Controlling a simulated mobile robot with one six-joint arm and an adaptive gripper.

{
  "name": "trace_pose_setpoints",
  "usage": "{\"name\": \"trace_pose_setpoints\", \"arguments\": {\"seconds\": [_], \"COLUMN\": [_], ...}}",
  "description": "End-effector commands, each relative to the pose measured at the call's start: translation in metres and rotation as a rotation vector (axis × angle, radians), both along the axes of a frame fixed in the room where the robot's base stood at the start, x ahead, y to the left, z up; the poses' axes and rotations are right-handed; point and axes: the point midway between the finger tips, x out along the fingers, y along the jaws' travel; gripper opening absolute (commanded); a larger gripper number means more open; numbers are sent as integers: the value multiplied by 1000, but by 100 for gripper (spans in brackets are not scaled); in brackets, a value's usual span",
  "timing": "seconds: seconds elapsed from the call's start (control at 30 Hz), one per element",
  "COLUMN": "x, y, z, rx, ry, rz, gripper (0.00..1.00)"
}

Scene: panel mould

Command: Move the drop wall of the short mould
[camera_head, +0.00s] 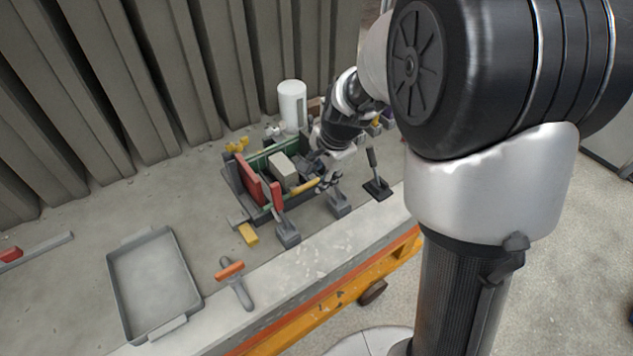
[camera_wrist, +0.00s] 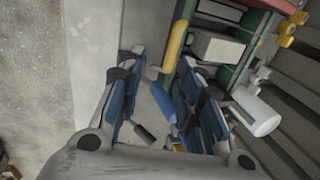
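The mould (camera_head: 262,205) stands on the bench, with green side walls and a red wall (camera_head: 251,178) at its left end. A yellow bar handle (camera_head: 304,186) lies along its near right side, and it also shows in the wrist view (camera_wrist: 175,45). I cannot tell for certain which wall is the drop wall. A pale block (camera_head: 283,167) sits inside. My gripper (camera_wrist: 160,68) is open, its blue-padded fingers apart around the mould's near right part. A blue handle (camera_wrist: 163,100) shows between the fingers; neither finger visibly grips it. The arm hides the mould's right end in the head view.
Clamps stand along the near side, one with a red handle (camera_head: 277,195) and one with a black handle (camera_head: 371,157). A white cylinder (camera_head: 292,105) stands behind the mould. Corrugated wall rises behind.

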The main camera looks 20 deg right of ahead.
Motion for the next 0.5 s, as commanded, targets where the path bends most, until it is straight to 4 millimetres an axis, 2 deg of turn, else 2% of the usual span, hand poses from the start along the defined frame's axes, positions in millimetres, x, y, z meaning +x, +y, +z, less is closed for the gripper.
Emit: {"name": "trace_pose_setpoints", "arguments": {"seconds": [0.03,0.2,0.33,0.5], "x": [-2,-10,-13,-14], "y": [-2,-4,-5,-6], "z": [12,37,47,50], "rx": [-1,-1,-2,-2], "ry": [-7,-6,-5,-4], "rz": [-1,-1,-1,0], "gripper": [33,33,33,33]}}
